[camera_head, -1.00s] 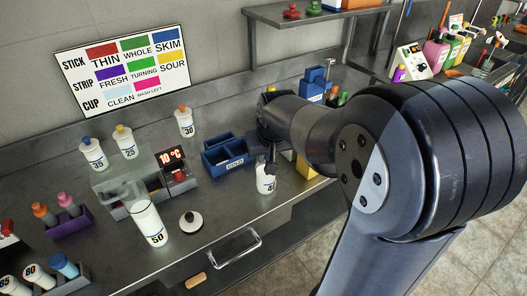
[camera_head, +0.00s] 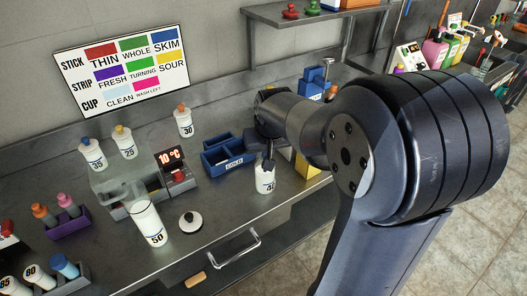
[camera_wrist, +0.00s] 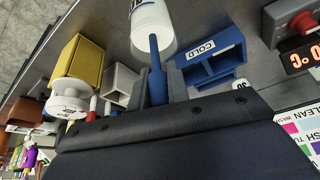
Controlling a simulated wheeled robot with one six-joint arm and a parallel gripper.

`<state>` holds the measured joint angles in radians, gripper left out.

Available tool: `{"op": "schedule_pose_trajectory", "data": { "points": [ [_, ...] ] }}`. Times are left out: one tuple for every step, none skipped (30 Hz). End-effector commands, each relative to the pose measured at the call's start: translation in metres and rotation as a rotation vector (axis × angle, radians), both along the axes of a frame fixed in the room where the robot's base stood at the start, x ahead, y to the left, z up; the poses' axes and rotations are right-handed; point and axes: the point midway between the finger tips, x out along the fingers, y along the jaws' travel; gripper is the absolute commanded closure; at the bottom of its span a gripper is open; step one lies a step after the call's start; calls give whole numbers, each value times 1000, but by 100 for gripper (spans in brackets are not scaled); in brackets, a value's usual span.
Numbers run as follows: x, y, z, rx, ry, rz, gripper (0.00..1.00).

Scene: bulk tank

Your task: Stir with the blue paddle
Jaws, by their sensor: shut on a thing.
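My gripper (camera_wrist: 158,82) is shut on the blue paddle (camera_wrist: 153,57), holding it by the handle between its dark fingers. The paddle's far end meets the mouth of a white container (camera_wrist: 152,28) and seems to run into it; its tip is hidden. In the head view this container, marked 40 (camera_head: 265,183), stands upright on the steel bench directly below my gripper (camera_head: 268,162). What is inside the container cannot be seen.
A blue holder labelled COLD (camera_head: 228,160) stands just left of the container, with a yellow box (camera_head: 306,168) to the right. The bench's front edge is near.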

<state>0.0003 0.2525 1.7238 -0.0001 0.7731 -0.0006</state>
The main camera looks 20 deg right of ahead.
Motion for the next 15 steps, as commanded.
{"op": "schedule_pose_trajectory", "data": {
  "points": [
    [0,0,0,0,0,0,100],
    [0,0,1,0,0,0,100],
    [0,0,2,0,-1,0,100],
    [0,0,3,0,-1,0,100],
    [0,0,5,0,-1,0,100],
    [0,0,7,0,-1,0,100],
    [0,0,9,0,-1,0,100],
    [0,0,12,0,-1,0,100],
    [0,0,15,0,-1,0,100],
    [0,0,18,0,-1,0,100],
    [0,0,21,0,-1,0,100],
    [0,0,24,0,-1,0,100],
    [0,0,26,0,-1,0,100],
    [0,0,29,0,-1,0,100],
    [0,0,32,0,-1,0,100]
  ]
}}
